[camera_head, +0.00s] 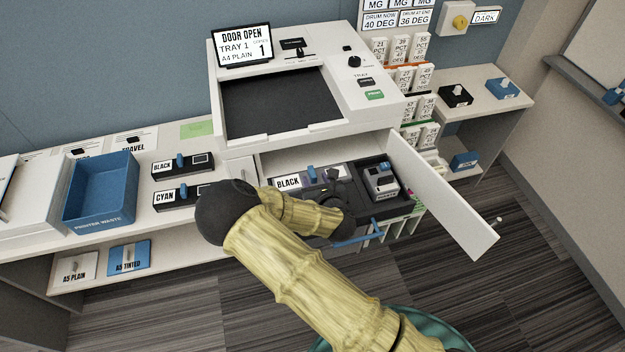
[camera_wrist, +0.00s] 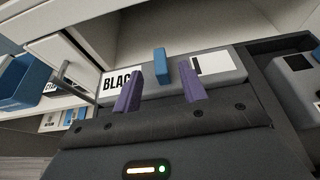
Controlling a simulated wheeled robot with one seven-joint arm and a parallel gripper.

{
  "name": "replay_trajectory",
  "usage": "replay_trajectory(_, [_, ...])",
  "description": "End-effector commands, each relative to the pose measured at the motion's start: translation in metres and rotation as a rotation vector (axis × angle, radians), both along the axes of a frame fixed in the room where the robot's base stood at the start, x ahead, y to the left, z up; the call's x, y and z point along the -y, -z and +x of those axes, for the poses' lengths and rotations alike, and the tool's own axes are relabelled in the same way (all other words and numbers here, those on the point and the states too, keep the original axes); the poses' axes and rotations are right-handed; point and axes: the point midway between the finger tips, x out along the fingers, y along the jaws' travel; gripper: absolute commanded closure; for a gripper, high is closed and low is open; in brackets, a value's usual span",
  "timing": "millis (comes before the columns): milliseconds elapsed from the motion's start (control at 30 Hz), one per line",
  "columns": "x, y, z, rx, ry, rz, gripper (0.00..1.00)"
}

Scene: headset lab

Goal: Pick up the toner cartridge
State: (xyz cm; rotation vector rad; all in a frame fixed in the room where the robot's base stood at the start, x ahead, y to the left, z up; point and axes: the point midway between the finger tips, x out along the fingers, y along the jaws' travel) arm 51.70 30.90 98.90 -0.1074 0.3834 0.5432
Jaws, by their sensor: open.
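A grey toner cartridge with a white BLACK label (camera_head: 288,183) and an upright blue tab lies inside the printer's open front bay. In the wrist view the same cartridge (camera_wrist: 213,66) lies ahead of my gripper (camera_wrist: 160,88). The gripper's two purple fingers are open and empty. The cartridge's blue tab (camera_wrist: 161,66) appears between the fingertips, slightly beyond them; I cannot tell the exact gap. In the head view my arm hides part of the bay. Two more cartridges, labelled BLACK (camera_head: 199,162) and CYAN (camera_head: 166,199), lie on the counter to the left.
The printer (camera_head: 234,117) shows DOOR OPEN on its screen (camera_head: 243,46). Its white door (camera_head: 446,195) swings out to the right of the bay. A dark unit (camera_head: 381,179) sits at the bay's right. A blue PRINTER WASTE bin (camera_head: 102,189) stands on the left counter.

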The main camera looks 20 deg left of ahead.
Motion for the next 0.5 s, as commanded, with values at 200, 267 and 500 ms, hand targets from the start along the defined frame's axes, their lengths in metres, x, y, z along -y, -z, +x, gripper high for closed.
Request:
replay_trajectory(200, [0.000,0.001,0.000,0.000,0.000,0.000,0.58])
replay_trajectory(267, [0.000,0.000,0.000,0.000,0.000,0.000,0.58])
replay_trajectory(500, [-0.007,0.001,0.014,0.000,0.000,-0.001,0.58])
